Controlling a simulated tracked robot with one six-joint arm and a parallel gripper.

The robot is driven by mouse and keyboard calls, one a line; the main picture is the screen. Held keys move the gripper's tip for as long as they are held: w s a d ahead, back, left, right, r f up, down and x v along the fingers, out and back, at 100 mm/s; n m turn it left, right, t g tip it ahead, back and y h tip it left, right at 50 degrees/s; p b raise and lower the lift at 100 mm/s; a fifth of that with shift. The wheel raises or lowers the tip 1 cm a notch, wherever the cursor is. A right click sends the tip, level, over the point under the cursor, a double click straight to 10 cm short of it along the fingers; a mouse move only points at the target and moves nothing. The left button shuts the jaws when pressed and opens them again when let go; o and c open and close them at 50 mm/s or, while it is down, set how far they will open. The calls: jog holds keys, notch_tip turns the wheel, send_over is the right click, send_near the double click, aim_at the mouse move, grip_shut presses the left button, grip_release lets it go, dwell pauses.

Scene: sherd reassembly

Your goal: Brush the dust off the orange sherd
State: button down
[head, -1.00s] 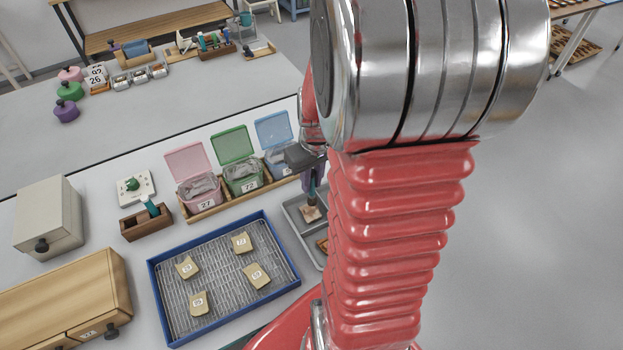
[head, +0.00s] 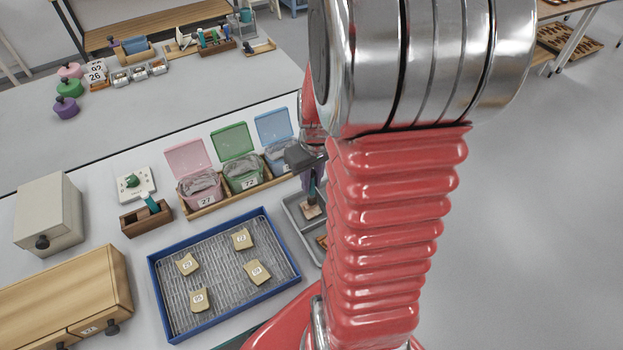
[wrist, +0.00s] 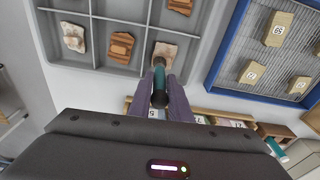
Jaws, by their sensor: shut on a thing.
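My gripper (wrist: 163,88), with purple fingers, is shut on a brush with a teal handle (wrist: 159,74). The brush points down into a grey compartment tray (wrist: 97,36). Its lower end is at a pale, dusty-looking sherd (wrist: 165,50) with a brown-orange edge; I cannot tell whether the bristles touch it. Other compartments hold an orange-brown sherd (wrist: 121,46), a paler, patchy sherd (wrist: 73,37) and another at the picture's top edge (wrist: 180,5). In the head view, my gripper (head: 312,178) is over the tray (head: 291,208), which my arm partly hides.
A blue-rimmed tray (head: 166,318) with several numbered tan sherds stands beside the grey tray. Pink, green and blue lidded boxes (head: 243,172) stand in a wooden rack behind. A wooden holder (head: 146,219) and cabinets (head: 48,218) are at left.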

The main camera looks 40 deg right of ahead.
jog(key=shift+w+a+r, duration=0.1)
jog(key=shift+w+a, duration=0.1)
jog(key=shift+a, duration=0.65)
jog(key=shift+s+d, duration=0.2)
jog(key=shift+d, duration=0.7)
jog(key=shift+w+a, duration=0.15)
jog(key=shift+a, duration=0.75)
jog(key=shift+d, duration=0.1)
jog(key=shift+d, duration=0.8)
